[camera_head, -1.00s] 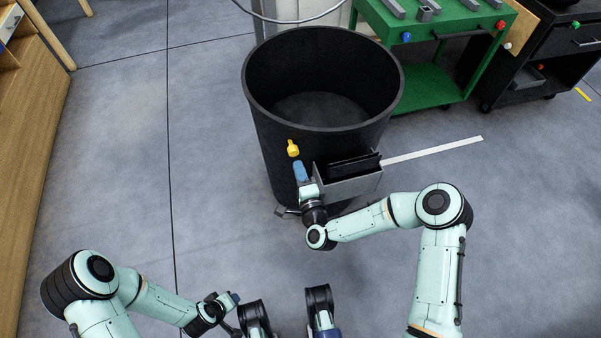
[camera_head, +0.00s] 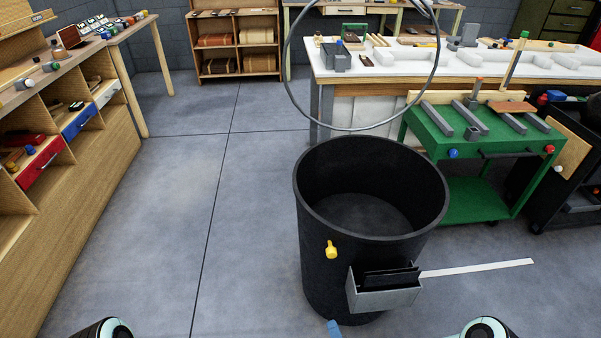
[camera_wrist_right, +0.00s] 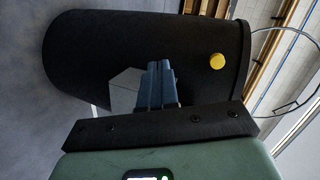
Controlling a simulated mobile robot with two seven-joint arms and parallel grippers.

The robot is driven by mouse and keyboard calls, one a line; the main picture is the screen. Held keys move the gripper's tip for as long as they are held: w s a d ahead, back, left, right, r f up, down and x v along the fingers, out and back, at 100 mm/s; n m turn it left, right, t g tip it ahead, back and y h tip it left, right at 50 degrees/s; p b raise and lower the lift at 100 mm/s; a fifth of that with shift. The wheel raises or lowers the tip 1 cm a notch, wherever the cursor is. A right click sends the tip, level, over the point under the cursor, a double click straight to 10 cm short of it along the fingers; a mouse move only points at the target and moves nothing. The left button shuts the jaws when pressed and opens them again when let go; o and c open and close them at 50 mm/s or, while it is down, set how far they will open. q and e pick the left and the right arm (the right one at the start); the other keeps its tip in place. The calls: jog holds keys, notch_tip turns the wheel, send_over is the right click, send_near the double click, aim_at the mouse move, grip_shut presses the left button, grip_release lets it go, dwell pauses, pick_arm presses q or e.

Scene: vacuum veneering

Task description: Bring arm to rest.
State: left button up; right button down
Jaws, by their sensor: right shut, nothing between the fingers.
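My right gripper (camera_wrist_right: 160,85) shows in the right wrist view with its blue fingers together and nothing between them. In the head view only the blue tip of the right gripper (camera_head: 334,328) shows at the bottom edge, in front of the black bin. Parts of my arms show at the bottom left and bottom right of the head view. My left gripper is outside both views.
The black bin (camera_head: 318,235) stands close ahead, with a yellow knob (camera_head: 331,250) and a grey holder (camera_head: 385,298) on its side. A white strip (camera_head: 478,268) extends right. A green cart (camera_head: 475,200) stands behind right. Floor at left is clear.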

jog(key=s+d+f+n+g, duration=0.35)
jog(key=s+f+g, duration=0.3)
jog(key=s, duration=0.25)
jog(key=s+d+f+n+g, duration=0.2)
jog(key=s+f+n+g, duration=0.4)
jog(key=s, duration=0.3)
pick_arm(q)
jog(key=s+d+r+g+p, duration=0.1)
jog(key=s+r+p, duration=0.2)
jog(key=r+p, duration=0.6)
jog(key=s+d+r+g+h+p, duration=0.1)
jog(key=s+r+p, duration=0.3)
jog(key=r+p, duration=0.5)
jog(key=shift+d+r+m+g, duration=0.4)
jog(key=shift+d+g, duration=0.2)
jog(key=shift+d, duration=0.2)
pick_arm(e)
jog(key=s+a+r+g, duration=0.1)
jog(key=s+r, duration=0.2)
jog(key=r, duration=0.5)
jog(key=s+a+r+g, duration=0.1)
jog(key=s+a+r, duration=0.1)
jog(key=r, duration=0.7)
jog(key=shift+s+a+m+y, duration=0.3)
jog(key=shift+s+m, duration=0.05)
jog(key=shift+s, duration=0.35)
